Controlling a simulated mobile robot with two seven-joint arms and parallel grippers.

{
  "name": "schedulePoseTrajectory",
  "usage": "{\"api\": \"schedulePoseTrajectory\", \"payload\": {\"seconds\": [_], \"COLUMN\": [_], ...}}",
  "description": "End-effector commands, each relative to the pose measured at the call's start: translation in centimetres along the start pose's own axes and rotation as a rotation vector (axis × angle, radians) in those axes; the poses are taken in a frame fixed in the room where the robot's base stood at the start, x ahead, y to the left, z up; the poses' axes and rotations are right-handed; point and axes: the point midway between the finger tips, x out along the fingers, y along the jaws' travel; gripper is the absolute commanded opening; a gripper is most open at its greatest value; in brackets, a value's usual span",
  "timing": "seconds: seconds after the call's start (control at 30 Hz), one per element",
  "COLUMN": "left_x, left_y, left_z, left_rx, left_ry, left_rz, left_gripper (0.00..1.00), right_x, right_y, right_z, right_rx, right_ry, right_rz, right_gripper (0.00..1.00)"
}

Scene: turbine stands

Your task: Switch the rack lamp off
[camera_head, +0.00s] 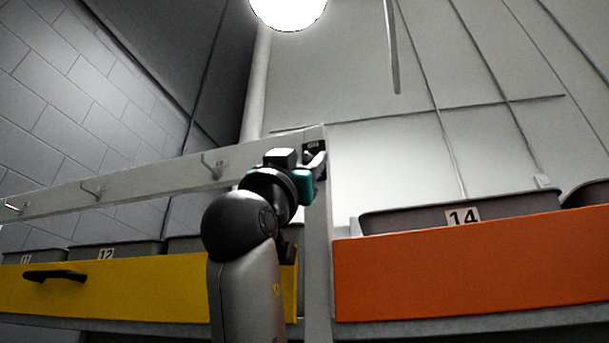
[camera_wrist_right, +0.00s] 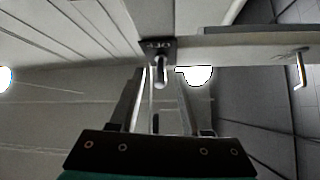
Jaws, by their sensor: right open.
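The lamp (camera_head: 288,10) glows bright white at the top of the head view. A small dark switch plate (camera_head: 313,146) with tiny lettering sits near the top of the grey rack post (camera_head: 318,240). In the right wrist view the switch plate (camera_wrist_right: 158,45) has a short pale lever (camera_wrist_right: 160,70) standing out from it. My right gripper (camera_head: 317,162) is raised at the post, close to the switch. Its open fingers (camera_wrist_right: 160,98) lie on either side of the lever's line in the wrist view; contact cannot be told. My left gripper is out of view.
A pale rail (camera_head: 140,182) with hooks runs left from the post. A yellow shelf front (camera_head: 130,290) with a dark handle is at left, and an orange one (camera_head: 470,265) with grey bin 14 (camera_head: 400,217) at right. A bright light (camera_wrist_right: 197,75) shows beyond my fingers.

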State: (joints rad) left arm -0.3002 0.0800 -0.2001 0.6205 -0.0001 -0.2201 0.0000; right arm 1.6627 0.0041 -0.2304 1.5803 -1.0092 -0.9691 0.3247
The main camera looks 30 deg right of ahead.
Motion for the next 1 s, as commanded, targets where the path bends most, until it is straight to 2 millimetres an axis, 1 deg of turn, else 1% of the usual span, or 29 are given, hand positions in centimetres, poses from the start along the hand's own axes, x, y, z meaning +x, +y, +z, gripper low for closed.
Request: {"api": "schedulePoseTrajectory", "payload": {"seconds": [0.2, 0.27, 0.33, 0.47, 0.6, 0.8, 0.9, 1.0], "left_x": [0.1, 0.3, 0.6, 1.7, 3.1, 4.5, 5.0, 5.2], "left_y": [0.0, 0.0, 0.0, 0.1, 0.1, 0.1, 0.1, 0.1], "left_z": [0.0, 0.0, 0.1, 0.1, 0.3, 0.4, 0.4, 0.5], "left_rx": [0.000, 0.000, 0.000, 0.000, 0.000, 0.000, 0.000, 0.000], "left_ry": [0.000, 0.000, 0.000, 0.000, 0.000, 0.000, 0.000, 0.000], "left_rz": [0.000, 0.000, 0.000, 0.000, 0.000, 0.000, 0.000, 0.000], "left_gripper": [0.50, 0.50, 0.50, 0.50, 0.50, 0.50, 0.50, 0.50], "right_x": [-0.2, -0.6, -1.4, -4.0, -7.5, -12.0, -13.5, -14.6], "right_y": [0.0, 0.0, -0.1, -0.1, -0.1, -0.1, 0.0, 0.0], "right_z": [0.0, 0.1, 0.1, 0.2, 0.3, 0.2, 0.2, 0.1], "right_rx": [0.001, 0.001, 0.002, 0.004, 0.004, 0.004, 0.002, 0.001], "right_ry": [0.000, 0.000, -0.001, 0.000, -0.001, -0.001, -0.002, -0.001], "right_rz": [0.000, -0.001, -0.003, -0.004, -0.004, -0.004, -0.002, -0.001], "right_gripper": [0.47, 0.47, 0.47, 0.47, 0.47, 0.47, 0.47, 0.47]}}
